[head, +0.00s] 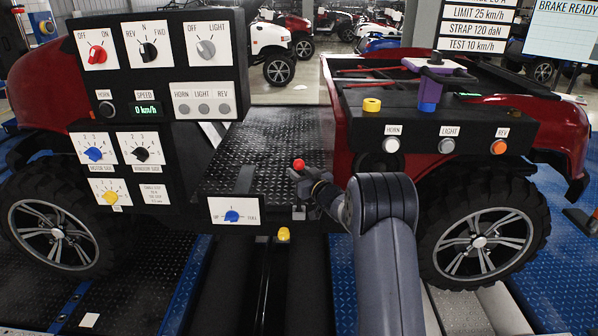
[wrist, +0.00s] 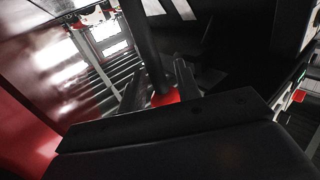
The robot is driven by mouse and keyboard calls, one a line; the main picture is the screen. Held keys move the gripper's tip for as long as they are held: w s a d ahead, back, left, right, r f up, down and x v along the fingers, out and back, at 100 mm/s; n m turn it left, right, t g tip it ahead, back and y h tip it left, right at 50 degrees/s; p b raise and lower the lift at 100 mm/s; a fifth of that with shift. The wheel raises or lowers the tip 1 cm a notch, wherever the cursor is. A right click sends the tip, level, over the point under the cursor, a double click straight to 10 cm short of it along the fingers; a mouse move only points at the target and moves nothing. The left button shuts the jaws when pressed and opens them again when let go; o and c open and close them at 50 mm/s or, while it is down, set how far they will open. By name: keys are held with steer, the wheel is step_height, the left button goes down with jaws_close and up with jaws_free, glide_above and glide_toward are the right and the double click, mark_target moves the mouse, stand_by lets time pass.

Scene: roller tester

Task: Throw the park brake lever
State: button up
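A lever with a red ball knob (head: 298,164), which I take to be the park brake lever, stands at the right edge of the black tread-plate floor in the head view. My gripper (head: 314,183) is close at its right, low by the knob. In the wrist view the red knob (wrist: 166,97) and its dark shaft (wrist: 146,50) lie between the two fingers of my gripper (wrist: 160,66). The fingers look apart, with some gap beside the shaft. Contact with the knob cannot be made out. The lever's foot is hidden.
A black panel (head: 165,75) with several rotary knobs stands at left. A small blue-knob panel (head: 237,211) and a yellow knob (head: 284,234) are low in front. A black box (head: 430,125) with push buttons is at right, above a wheel (head: 480,242).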

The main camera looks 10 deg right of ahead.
steer(key=shift+c, duration=0.5)
jaws_close()
